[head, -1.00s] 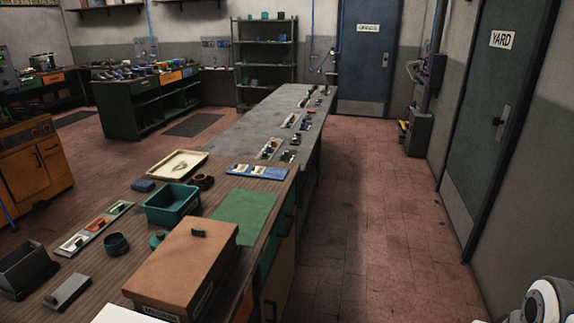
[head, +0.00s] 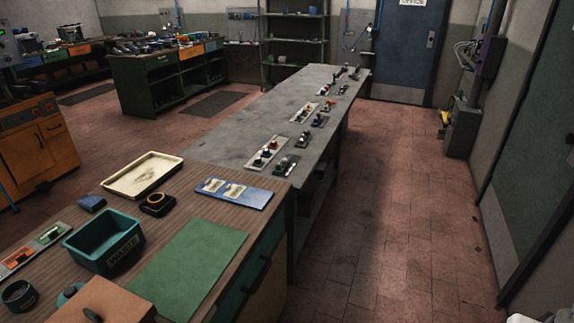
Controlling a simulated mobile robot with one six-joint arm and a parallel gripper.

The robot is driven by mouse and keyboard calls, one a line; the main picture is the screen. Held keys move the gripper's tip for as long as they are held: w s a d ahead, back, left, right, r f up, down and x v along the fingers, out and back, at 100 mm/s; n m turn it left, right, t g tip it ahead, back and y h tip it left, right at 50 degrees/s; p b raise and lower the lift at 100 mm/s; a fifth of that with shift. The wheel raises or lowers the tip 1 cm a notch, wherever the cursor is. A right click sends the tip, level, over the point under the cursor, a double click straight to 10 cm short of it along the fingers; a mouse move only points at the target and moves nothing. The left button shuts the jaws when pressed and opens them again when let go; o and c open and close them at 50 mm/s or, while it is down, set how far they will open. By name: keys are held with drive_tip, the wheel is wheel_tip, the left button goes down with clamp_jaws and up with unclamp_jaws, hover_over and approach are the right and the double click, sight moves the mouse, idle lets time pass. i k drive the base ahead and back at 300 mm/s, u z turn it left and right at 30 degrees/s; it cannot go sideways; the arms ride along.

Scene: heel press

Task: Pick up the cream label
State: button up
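Two small cream pieces, which look like labels (head: 214,184) (head: 234,190), lie side by side on a blue plate (head: 256,198) at the far right end of the wooden bench top. Their print is too small to read. A cream tray (head: 112,186) to their left holds a pale item that I cannot make out. A strip at the left edge carries an orange piece (head: 17,258) and a green piece (head: 51,234). My gripper is not in view; only a small white part of my arm shows at the bottom right.
A teal waste bin (head: 104,243), a green mat (head: 190,268) and a brown box (head: 98,303) occupy the near bench. A grey bench (head: 245,118) with several small parts runs on behind. The red tiled floor to the right is clear.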

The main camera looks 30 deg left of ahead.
sight(234, 191)
drive_tip(key=i, duration=1.7)
drive_tip(key=u, duration=2.85)
drive_tip(key=i, duration=0.95)
drive_tip(key=z, duration=0.1)
